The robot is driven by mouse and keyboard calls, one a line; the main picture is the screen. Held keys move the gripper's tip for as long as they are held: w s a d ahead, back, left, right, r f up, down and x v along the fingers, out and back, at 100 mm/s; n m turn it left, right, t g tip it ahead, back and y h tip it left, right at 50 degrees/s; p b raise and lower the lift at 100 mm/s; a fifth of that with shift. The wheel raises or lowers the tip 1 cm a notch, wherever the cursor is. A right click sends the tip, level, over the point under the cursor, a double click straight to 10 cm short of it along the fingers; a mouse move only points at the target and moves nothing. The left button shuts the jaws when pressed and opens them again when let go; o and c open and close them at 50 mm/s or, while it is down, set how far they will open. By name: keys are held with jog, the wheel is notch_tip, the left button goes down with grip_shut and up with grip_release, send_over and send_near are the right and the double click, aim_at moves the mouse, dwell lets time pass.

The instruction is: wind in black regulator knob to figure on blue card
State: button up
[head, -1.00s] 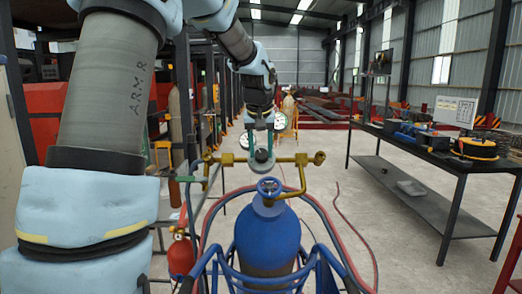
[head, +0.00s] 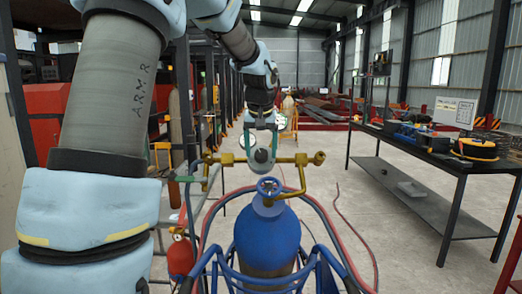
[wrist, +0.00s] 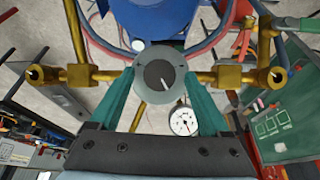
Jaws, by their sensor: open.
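The black regulator knob (wrist: 160,75) is round and dark grey-black, with a white mark pointing down and slightly right in the wrist view. It sits at the middle of the brass manifold (wrist: 92,74). My gripper (wrist: 160,82) has its teal fingers apart, one on each side of the knob; I cannot tell whether they touch it. In the head view my gripper (head: 262,166) is at the knob (head: 262,155), above the blue cylinder (head: 267,240). A white-faced gauge (wrist: 183,121) shows between the fingers in the wrist view. I cannot make out a blue card.
The brass pipe's ends (head: 319,158) stick out on both sides of my gripper. Red and dark hoses (head: 325,225) loop around the cylinder. A small red cylinder (head: 181,256) stands at left. A workbench (head: 440,150) with a white sign (head: 455,111) is at right. Floor between is mostly clear.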

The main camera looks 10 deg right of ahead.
jog(key=d+b+v, duration=0.1)
jog(key=b+v, duration=0.2)
jog(key=v, duration=0.7)
jog(key=shift+s+a+r, duration=0.2)
jog(key=shift+a+r, duration=0.2)
jog(key=shift+a, duration=0.1)
jog(key=s+a+f+g, duration=0.1)
jog(key=s+a+f, duration=0.1)
jog(key=a+f, duration=0.45)
jog(key=s+a+f, duration=0.3)
jog(key=a+f, duration=0.1)
jog(key=f, duration=0.5)
jog(key=s+a+f+n+g, duration=0.1)
jog(key=s+a+f+n, duration=0.1)
jog(key=s+a+f, duration=0.7)
jog(key=s+f, duration=0.3)
jog(key=shift+s+a+f+g+y, duration=0.25)
jog(key=shift+s+f+g+y, duration=0.1)
jog(key=shift+f+g+y, duration=0.05)
jog(key=shift+c, duration=0.2)
dwell(0.5)
